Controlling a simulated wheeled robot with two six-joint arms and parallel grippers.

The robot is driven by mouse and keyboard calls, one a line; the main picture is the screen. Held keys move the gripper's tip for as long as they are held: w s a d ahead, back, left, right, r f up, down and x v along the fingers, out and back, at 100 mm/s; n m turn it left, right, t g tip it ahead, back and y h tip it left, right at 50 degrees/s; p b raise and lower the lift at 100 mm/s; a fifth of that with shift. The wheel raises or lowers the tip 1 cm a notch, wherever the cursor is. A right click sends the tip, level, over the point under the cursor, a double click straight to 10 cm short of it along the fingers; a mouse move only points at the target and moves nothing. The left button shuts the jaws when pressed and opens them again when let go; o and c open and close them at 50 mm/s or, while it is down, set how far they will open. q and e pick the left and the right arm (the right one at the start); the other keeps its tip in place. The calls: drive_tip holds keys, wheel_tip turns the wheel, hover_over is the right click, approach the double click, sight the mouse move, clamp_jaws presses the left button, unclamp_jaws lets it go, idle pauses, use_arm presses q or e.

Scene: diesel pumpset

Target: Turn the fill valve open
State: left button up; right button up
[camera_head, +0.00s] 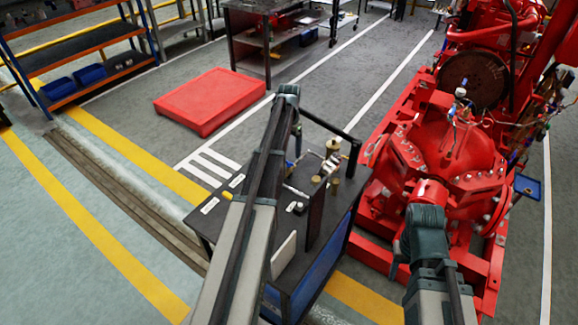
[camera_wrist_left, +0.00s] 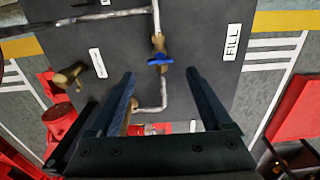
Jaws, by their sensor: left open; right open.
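The fill valve with its blue handle (camera_wrist_left: 160,60) sits on a pipe over the dark panel in the left wrist view. A white "FILL" label (camera_wrist_left: 232,41) is to its right. My left gripper (camera_wrist_left: 160,76) is open and empty. Its two fingers lie to either side of the blue handle in the picture; I see no contact. In the head view my left arm reaches over the dark bench (camera_head: 225,228) and hides much of the valve area. My right gripper (camera_head: 402,258) is open, low in front of the red pumpset, with its fingers partly hidden.
The red pumpset (camera_head: 440,150) stands close on the right. Brass fittings (camera_head: 333,147) and a black frame rise from the bench. A red platform (camera_head: 210,100) lies on the floor behind. A shelf rack (camera_head: 75,60) is at the far left.

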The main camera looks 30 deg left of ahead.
sight(289, 164)
use_arm(q)
wheel_tip(289, 164, down, 5)
drive_tip(key=b, duration=0.4)
drive_tip(key=shift+f, duration=0.2)
drive_tip(key=shift+r, duration=0.1)
drive_tip(key=shift+c, duration=0.3)
clamp_jaws()
